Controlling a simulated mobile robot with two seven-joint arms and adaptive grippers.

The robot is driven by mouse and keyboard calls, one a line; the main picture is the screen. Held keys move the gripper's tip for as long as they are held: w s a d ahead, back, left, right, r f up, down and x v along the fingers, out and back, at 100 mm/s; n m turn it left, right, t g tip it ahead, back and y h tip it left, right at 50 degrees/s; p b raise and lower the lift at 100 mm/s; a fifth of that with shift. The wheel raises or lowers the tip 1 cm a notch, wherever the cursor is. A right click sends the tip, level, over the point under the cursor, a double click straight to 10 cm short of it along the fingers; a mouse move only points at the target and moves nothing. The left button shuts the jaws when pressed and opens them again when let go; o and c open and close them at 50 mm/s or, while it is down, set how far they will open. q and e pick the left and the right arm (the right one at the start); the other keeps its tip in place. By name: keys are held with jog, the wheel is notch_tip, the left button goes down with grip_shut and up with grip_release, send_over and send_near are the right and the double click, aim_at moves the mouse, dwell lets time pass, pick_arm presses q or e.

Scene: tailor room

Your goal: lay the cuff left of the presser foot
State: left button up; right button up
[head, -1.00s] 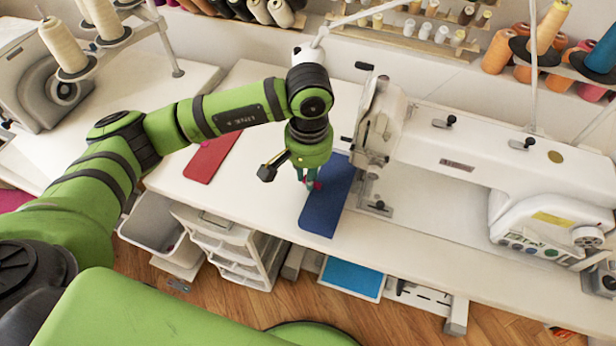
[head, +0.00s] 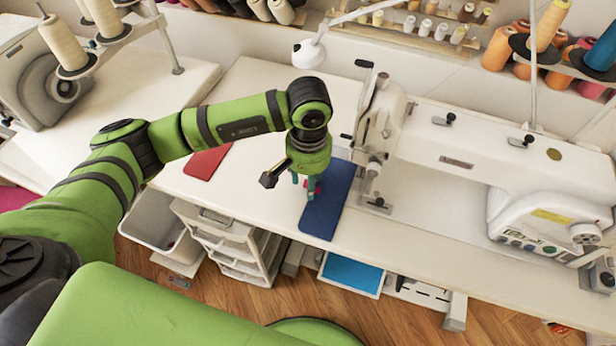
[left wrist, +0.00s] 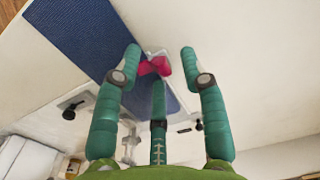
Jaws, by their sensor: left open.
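A flat blue fabric piece (head: 327,205), which seems to be the cuff, lies on the sewing table just left of the presser foot (head: 372,172). Its near end is close to the table's front edge. A small pink-red clip-like thing (left wrist: 155,66) is at the edge of the blue piece (left wrist: 85,35). My left gripper (head: 307,190) is low over the blue piece's left edge. In the left wrist view its teal fingers (left wrist: 160,65) are spread apart on either side of the clip-like thing, with a gap to each side. My right gripper is not in view.
A red fabric piece (head: 208,160) lies further left, partly behind my left arm. The white sewing machine (head: 450,160) stands close on the right. A drawer unit (head: 225,240) stands below the table. The table (head: 255,205) is bare between the fabric pieces.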

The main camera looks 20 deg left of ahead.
pick_arm(q)
jog(key=shift+r, duration=0.2)
jog(key=shift+w+r, duration=0.1)
jog(key=shift+r, duration=0.25)
notch_tip(320, 180, up, 11)
jog(key=b, duration=0.1)
jog(key=shift+b, duration=0.35)
